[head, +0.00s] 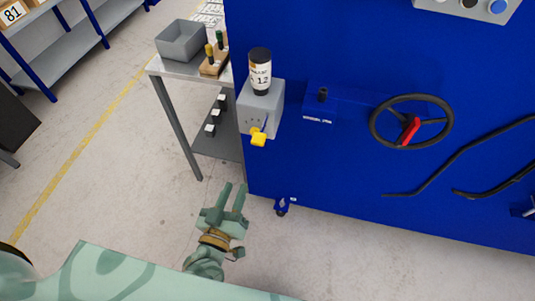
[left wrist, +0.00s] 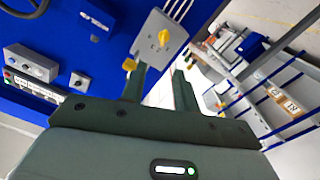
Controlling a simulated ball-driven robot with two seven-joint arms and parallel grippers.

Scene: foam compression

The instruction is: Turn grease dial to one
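A grey box (head: 260,108) is fixed to the left edge of the blue machine, with a dark-capped bottle (head: 260,70) labelled 12 on top. A yellow dial handle (head: 258,138) sticks out at its lower front. The dial's setting is too small to read. My left gripper (head: 231,190) is open and empty, below and in front of the box, apart from it. My right gripper is out of view.
The blue machine (head: 340,175) fills the right, with a black handwheel (head: 411,121) with a red handle and black bars. A metal table (head: 190,68) with a grey bin (head: 181,40) stands left of the box. The floor left of my gripper is clear.

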